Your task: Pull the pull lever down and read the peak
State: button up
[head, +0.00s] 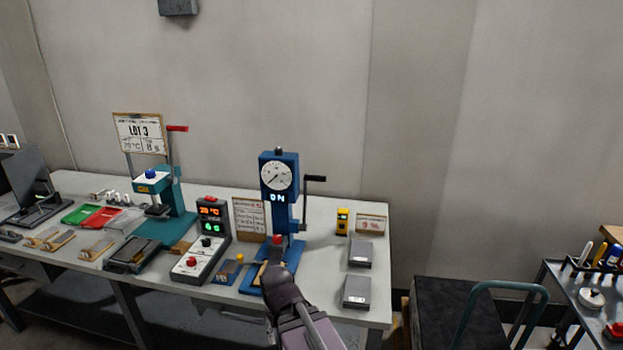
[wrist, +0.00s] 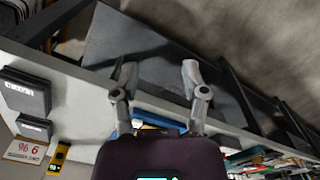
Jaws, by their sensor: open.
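The blue pull tester (head: 279,205) stands on the bench with a round white dial (head: 276,176) and a lit display that seems to read 0 N. The pull lever (head: 314,179) is a black crank at the tester's right side; its arm sticks out to the right near dial height. My gripper is in front of the tester's base in the head view, below and apart from the lever, and its fingers are hard to make out there. In the wrist view my gripper (wrist: 158,82) is open, with nothing between the fingers; the lever cannot be made out.
A teal press (head: 160,200) with a red lever and a control box (head: 205,240) stand left of the tester. A yellow device (head: 343,221) and two grey boxes (head: 357,291) are at the right. A dark cart (head: 455,310) stands beyond the bench's right edge.

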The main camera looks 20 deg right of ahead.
jog(key=shift+d, duration=0.15)
jog(key=shift+o, duration=0.8)
jog(key=w+d+r+n+t+h+b, duration=0.3)
jog(key=w+d+t, duration=0.5)
jog(key=w+d, duration=0.85)
jog(key=w+d+r+n+t, duration=0.4)
jog(key=w+r+n+t, duration=0.2)
jog(key=r, duration=0.1)
jog(key=w+d+r+n+t+h+b, duration=0.1)
jog(key=w+d+r+n+t, duration=0.4)
jog(key=r+n, duration=0.2)
jog(key=shift+w+r+n+t, duration=0.3)
jog(key=shift+w+r+t, duration=0.05)
jog(key=shift+r+t, duration=0.1)
jog(key=shift+w, duration=0.1)
